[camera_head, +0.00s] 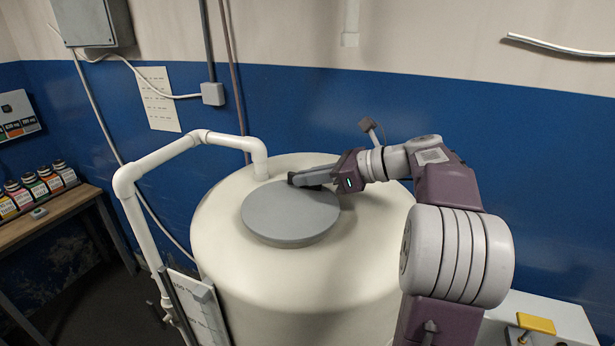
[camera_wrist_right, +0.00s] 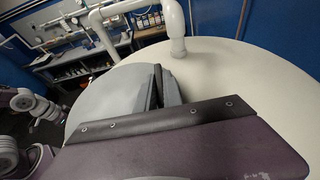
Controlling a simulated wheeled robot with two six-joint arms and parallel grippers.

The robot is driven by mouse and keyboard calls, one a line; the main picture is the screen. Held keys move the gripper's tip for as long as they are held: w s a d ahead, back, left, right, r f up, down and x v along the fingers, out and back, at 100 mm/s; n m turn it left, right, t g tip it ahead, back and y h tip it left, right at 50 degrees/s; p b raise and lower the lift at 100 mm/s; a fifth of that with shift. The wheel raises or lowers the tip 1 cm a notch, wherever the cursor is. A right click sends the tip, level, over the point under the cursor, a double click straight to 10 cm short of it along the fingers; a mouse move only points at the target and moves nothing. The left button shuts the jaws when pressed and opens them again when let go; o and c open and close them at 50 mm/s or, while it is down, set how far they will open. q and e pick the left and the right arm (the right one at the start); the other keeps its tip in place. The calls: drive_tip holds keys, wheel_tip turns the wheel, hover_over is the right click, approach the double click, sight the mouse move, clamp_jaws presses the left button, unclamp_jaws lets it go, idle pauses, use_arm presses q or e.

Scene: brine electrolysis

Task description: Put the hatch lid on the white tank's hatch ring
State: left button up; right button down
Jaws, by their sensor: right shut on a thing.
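The hatch lid (camera_head: 288,218) is a flat grey disc, lying level over the top of the white tank (camera_head: 295,290). It also shows in the right wrist view (camera_wrist_right: 105,95), with the cream tank top (camera_wrist_right: 240,85) beside it. My right gripper (camera_head: 298,180) reaches in from the right and is shut on the lid at its far edge. Its dark fingers show in the wrist view (camera_wrist_right: 158,88). The hatch ring is hidden under the lid, so I cannot tell whether the lid rests on it.
A white pipe (camera_head: 165,158) rises at the left and bends down to the tank top behind the lid. A wooden bench (camera_head: 55,208) with several small bottles stands at the far left. A white box with a yellow part (camera_head: 537,323) is at the lower right. A blue wall stands behind.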

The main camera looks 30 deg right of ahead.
drive_tip(key=shift+f, duration=0.2)
drive_tip(key=c, duration=1.4)
unclamp_jaws()
drive_tip(key=b+v, duration=0.1)
drive_tip(key=v, duration=0.8)
drive_tip(key=shift+s+b, duration=0.15)
drive_tip(key=shift+b, duration=0.25)
